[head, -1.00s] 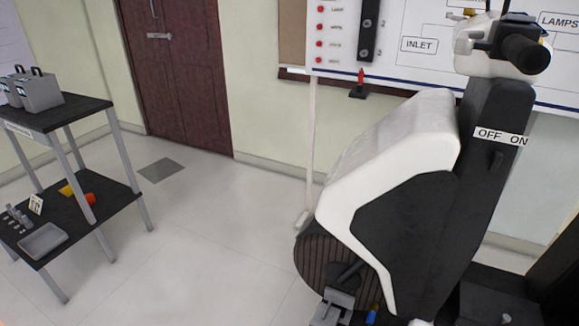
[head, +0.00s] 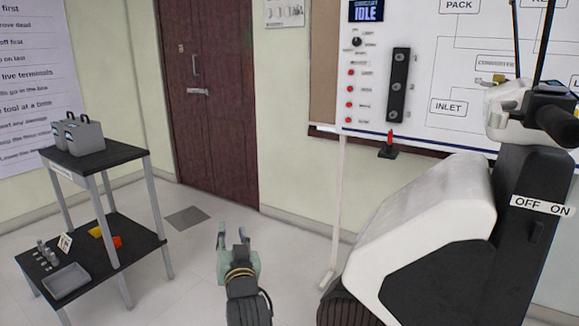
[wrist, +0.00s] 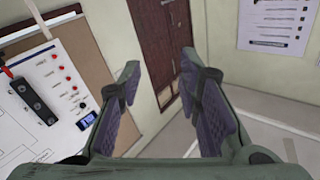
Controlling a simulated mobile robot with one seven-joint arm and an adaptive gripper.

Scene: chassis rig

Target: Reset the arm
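My gripper (head: 236,248) shows in the lower middle of the head view, grey-green, raised in front of the pale floor. In the wrist view my gripper (wrist: 160,100) has its two purple-padded fingers wide apart with nothing between them. It is open, empty and touches nothing that I can see. My forearm is cut off by the bottom edge of the head view.
A white-and-black chassis rig (head: 430,225) with an OFF/ON label stands close on the right. A two-shelf cart (head: 105,160) stands at left. A wall board (head: 450,80) reads IDLE. The floor (head: 195,265) between cart and rig is clear.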

